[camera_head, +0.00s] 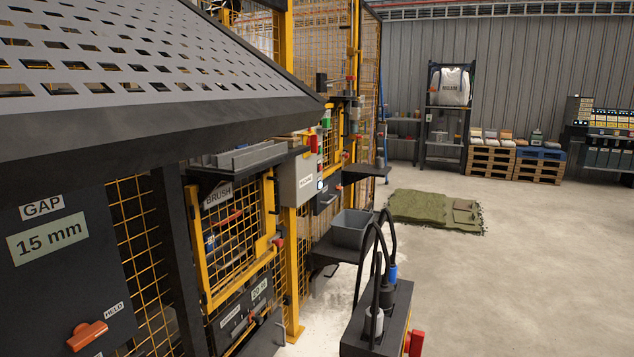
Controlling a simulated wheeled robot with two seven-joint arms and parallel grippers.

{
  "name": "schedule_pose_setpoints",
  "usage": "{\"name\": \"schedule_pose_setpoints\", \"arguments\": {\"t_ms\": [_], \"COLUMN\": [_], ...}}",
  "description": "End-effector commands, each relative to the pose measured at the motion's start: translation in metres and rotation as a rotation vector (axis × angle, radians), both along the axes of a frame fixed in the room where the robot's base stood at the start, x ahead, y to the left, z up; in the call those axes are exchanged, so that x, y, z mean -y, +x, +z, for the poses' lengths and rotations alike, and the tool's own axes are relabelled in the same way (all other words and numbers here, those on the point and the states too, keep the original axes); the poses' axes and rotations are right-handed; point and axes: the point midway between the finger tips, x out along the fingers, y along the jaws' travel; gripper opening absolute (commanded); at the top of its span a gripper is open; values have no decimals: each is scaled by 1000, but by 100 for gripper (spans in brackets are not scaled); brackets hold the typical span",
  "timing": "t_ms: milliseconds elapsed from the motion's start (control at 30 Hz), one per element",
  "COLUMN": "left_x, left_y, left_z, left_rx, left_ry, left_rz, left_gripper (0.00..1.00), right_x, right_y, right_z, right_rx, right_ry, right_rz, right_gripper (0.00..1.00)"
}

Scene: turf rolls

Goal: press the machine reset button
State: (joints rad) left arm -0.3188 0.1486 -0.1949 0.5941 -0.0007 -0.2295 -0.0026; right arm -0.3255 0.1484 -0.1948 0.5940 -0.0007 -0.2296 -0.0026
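A grey control box (299,180) is mounted on the yellow-framed machine, left of the picture's middle. A small lit white-blue button (320,185) sits on its right-hand face. A small label on the box is too small to read, so I cannot tell for sure that this is the reset button. A red handle or switch (312,143) is at the top of the box. Neither of my grippers shows in the head view.
A dark perforated panel (140,60) fills the upper left. A shelf with a grey bin (351,230) juts out below the control box. A black box (385,325) with hoses stands at the front. A green mat (415,206) lies on the otherwise open floor at right.

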Motion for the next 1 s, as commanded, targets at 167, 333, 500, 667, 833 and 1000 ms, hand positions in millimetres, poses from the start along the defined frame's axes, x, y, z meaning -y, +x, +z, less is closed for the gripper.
{"name": "schedule_pose_setpoints", "arguments": {"t_ms": [167, 333, 500, 667, 833, 1000], "left_x": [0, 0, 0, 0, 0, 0], "left_y": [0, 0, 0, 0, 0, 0], "left_z": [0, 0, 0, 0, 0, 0], "left_rx": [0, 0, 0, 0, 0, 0], "left_ry": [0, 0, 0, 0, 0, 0], "left_rz": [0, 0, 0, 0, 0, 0], "left_gripper": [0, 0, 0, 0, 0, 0], "right_x": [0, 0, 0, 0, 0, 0], "right_y": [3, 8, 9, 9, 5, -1], "right_z": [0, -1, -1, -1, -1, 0], "right_rx": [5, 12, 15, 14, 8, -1], "right_ry": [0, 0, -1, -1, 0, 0], "right_rz": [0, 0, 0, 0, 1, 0], "right_gripper": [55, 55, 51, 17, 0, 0]}}
